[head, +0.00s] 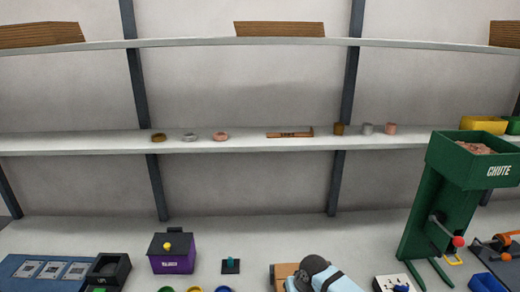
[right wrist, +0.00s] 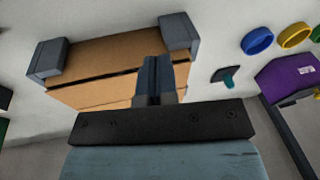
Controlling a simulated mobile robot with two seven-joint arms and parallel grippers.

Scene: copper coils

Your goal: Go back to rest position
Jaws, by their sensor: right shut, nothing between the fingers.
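My right gripper (right wrist: 155,62) shows in the right wrist view with its fingers together and nothing between them. It is in front of a brown box-like piece (right wrist: 105,80) with grey blocks at its corners; I cannot tell whether they touch. In the head view, part of my arm (head: 318,274) rises at the bottom edge, beside a brown piece (head: 284,271); its fingers are hidden. My left gripper is in neither view.
A green chute (head: 450,165) stands at the right, with copper-coloured pieces in its top. A purple box (head: 172,260) stands on the worktop at left. Coils and small cylinders sit on the middle shelf (head: 90,143). Coloured rings (right wrist: 257,40) lie near the purple box.

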